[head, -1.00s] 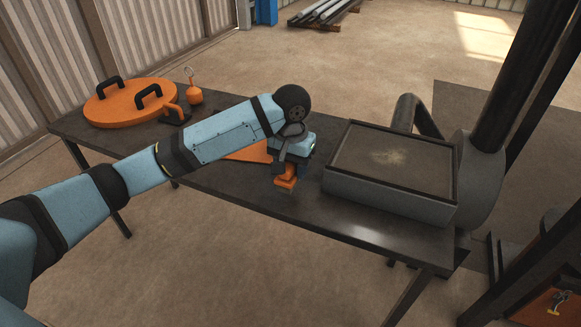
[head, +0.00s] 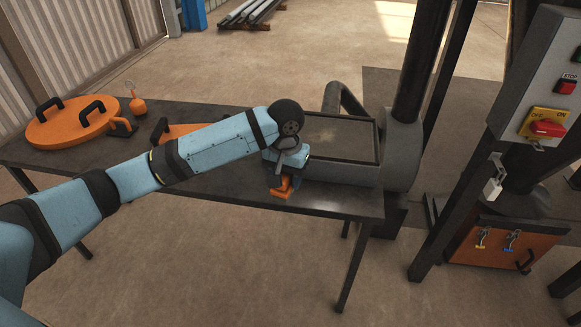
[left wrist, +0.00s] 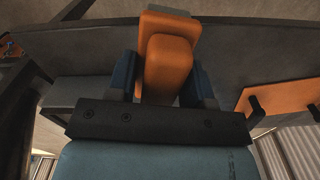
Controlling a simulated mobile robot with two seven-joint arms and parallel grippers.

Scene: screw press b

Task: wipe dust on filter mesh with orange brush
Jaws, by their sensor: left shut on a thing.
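The filter mesh (head: 345,133) is a flat panel in a dark frame on a grey box at the right end of the table. A pale dust patch (head: 326,136) shows on it, partly hidden by my arm. My left gripper (head: 283,181) is shut on the orange brush (head: 287,189) and holds it near the front edge of the table, left of the filter box. In the left wrist view the brush (left wrist: 168,68) sits between the two fingers. The brush's bristles are hard to make out. My right gripper is not in view.
A round orange lid (head: 72,124) with black handles lies at the table's left end, near a small orange oil can (head: 138,106). An orange plate (head: 184,132) lies behind my arm. A control box (head: 545,90) and orange cabinet (head: 505,243) stand at the right.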

